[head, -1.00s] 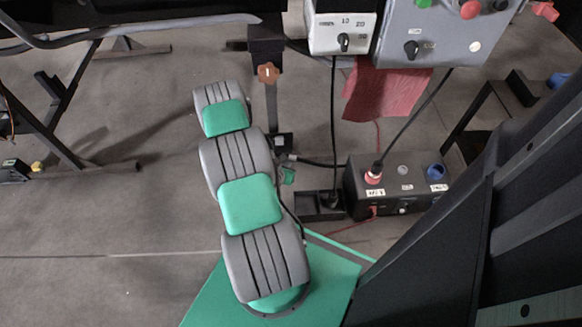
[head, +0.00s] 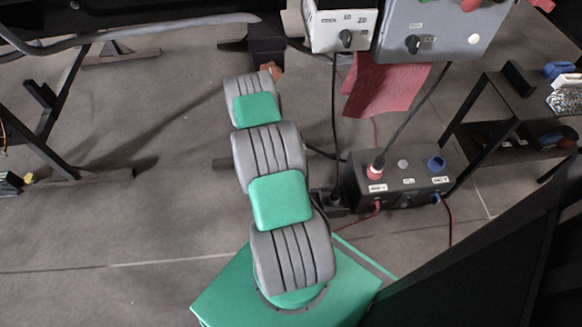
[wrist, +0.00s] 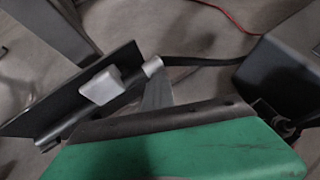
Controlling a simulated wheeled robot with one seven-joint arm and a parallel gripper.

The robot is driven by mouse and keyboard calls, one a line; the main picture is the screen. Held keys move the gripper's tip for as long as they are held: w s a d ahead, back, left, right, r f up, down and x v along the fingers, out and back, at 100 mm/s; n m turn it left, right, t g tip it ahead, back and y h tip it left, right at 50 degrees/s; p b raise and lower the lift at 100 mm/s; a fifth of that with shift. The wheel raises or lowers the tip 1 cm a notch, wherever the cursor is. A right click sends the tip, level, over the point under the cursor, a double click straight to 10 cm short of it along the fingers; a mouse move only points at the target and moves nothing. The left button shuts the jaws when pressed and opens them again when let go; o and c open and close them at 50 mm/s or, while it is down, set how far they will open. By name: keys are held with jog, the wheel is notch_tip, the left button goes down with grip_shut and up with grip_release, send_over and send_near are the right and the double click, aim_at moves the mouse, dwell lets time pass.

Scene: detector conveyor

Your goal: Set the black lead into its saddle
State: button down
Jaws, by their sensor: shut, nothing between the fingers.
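A black lead (wrist: 205,61) runs across the wrist view from a silver-coloured end piece (wrist: 152,66) toward a dark box at the right. In the head view, a short stretch of black lead (head: 325,154) shows between my arm and the black box. My gripper (wrist: 156,82) shows in the wrist view as a grey tip above a green body with a dark edge. It is shut and empty, close below the silver end piece; I cannot tell if they touch. In the head view my arm hides the gripper. I cannot pick out the saddle with certainty.
The black box (head: 400,184) with red and blue sockets stands on the floor. Cables hang from the white control box (head: 340,24) and the grey one (head: 437,30). A red cloth (head: 385,88) hangs beneath. A dark shelf (head: 515,140) is right.

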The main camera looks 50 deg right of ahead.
jog(key=s+a+r+p, duration=0.3)
jog(key=s+a+r, duration=0.2)
jog(key=s+a, duration=0.3)
jog(key=shift+s+a+r+p, duration=0.15)
jog(key=shift+s+p, duration=0.05)
jog(key=shift+p, duration=0.1)
